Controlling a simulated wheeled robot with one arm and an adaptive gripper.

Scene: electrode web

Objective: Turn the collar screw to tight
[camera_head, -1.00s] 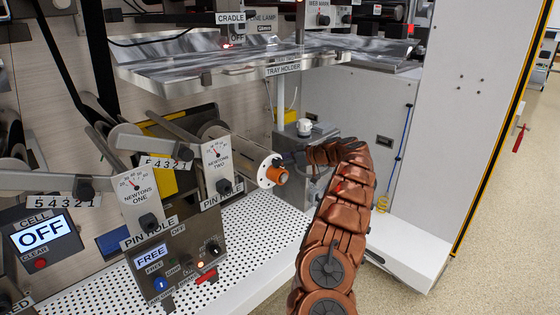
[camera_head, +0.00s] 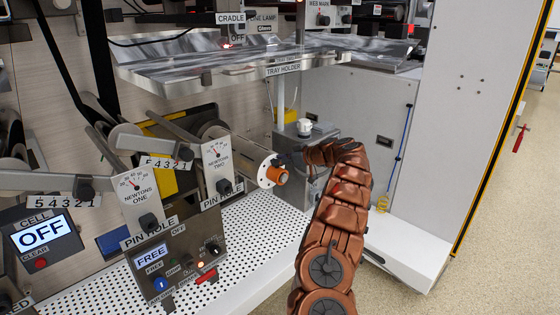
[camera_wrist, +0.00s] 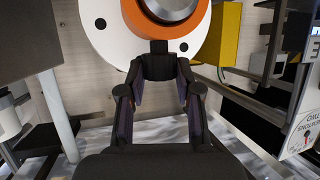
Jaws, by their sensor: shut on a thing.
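An orange collar (camera_head: 277,175) with a white flange (camera_head: 265,165) faces my arm at the middle of the head view. In the wrist view, upside down, the orange collar (camera_wrist: 160,37) and white flange (camera_wrist: 105,38) fill the top. The collar screw (camera_wrist: 158,47) is a small dark piece at the collar's edge. My gripper (camera_wrist: 158,66) is shut on it, its two dark fingers closing from both sides. The fingertips cover most of the screw, so its turn cannot be read. In the head view my gripper (camera_head: 286,159) is small and dark beside the flange.
The Newtons Two dial plate (camera_head: 217,166) stands left of the collar. A steel tray (camera_head: 225,68) hangs above. A grey box with a white knob (camera_head: 304,128) is behind my wrist. A perforated white deck (camera_head: 250,238) lies below, mostly clear.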

